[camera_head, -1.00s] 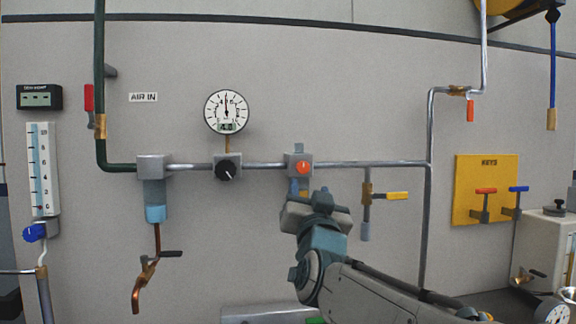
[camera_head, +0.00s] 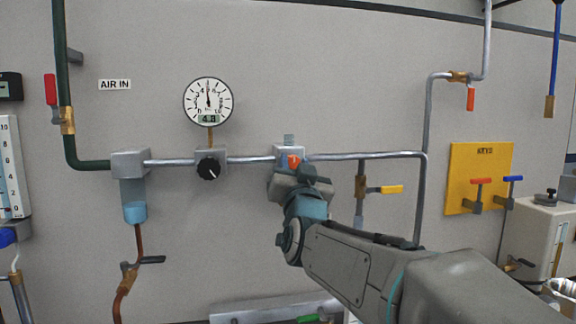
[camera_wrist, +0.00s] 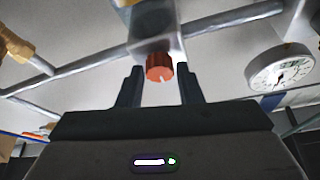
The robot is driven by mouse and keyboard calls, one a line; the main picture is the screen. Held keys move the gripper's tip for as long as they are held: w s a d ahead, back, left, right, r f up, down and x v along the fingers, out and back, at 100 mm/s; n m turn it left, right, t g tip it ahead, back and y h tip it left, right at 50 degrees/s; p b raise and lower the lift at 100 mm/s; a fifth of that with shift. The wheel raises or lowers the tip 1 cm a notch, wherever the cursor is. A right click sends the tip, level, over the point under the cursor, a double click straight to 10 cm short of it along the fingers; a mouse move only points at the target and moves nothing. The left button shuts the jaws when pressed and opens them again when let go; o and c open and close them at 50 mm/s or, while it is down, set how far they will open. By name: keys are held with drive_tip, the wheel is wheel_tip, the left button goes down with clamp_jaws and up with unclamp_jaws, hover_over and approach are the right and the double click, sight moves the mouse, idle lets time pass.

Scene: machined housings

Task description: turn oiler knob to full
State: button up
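The oiler knob is orange-red (camera_head: 293,160), on a grey block (camera_head: 289,150) in the horizontal pipe. In the wrist view the knob (camera_wrist: 160,67) shows a pale pointer line near its lower edge. My gripper (camera_wrist: 160,76) is open, its two dark fingers on either side of the knob with a visible gap to each. I cannot tell how deep the fingers reach along it. In the head view my gripper (camera_head: 300,177) covers the knob's lower edge and whatever hangs below the block.
A black knob (camera_head: 208,168) and a round gauge (camera_head: 208,101) are left of the oiler. A yellow-handled valve (camera_head: 391,189) hangs close on the right. A yellow keys board (camera_head: 462,167) is farther right.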

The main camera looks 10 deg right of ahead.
drive_tip(key=c, duration=0.5)
